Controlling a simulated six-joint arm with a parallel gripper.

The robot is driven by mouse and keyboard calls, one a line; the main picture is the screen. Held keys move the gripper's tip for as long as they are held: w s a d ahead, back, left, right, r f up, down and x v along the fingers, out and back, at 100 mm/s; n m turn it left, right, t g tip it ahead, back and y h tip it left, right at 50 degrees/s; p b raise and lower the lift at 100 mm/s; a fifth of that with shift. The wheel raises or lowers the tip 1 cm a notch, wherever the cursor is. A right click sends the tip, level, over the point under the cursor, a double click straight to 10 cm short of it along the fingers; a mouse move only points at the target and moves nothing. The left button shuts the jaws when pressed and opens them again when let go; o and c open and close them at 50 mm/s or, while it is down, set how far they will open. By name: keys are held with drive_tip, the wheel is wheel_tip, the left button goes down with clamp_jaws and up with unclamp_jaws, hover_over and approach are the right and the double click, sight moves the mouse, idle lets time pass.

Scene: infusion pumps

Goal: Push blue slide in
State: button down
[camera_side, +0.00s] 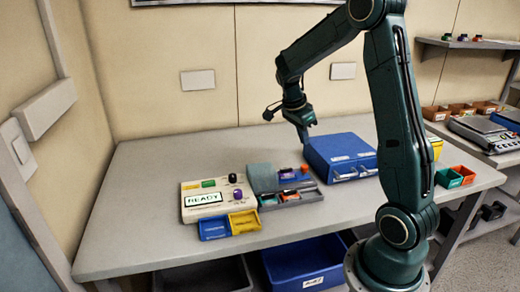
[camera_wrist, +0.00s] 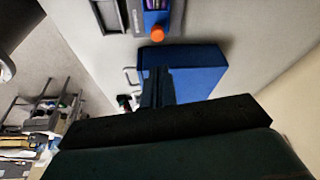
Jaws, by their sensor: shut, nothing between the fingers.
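My gripper (camera_side: 305,136) is shut and empty, pointing down by the left back corner of the blue case, well to the right of and behind the device. In the wrist view, my gripper (camera_wrist: 158,82) shows shut in front of the blue case; the blue slide is not seen there.
A blue case (camera_side: 341,154) with handles stands right of a grey open tray (camera_side: 292,194) holding small coloured parts. The tray's orange-topped item (camera_wrist: 157,34) shows in the wrist view. Green and orange bins (camera_side: 455,176) are further right. The bench's left side is clear.

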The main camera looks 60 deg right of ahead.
drive_tip(key=shift+d+f, duration=0.15)
drive_tip(key=shift+f, duration=0.1)
hover_over(308, 175)
drive_tip(key=d, duration=0.1)
drive_tip(key=shift+w+f, duration=0.15)
drive_tip(key=shift+f, duration=4.4)
drive_tip(key=shift+w+a, duration=3.15)
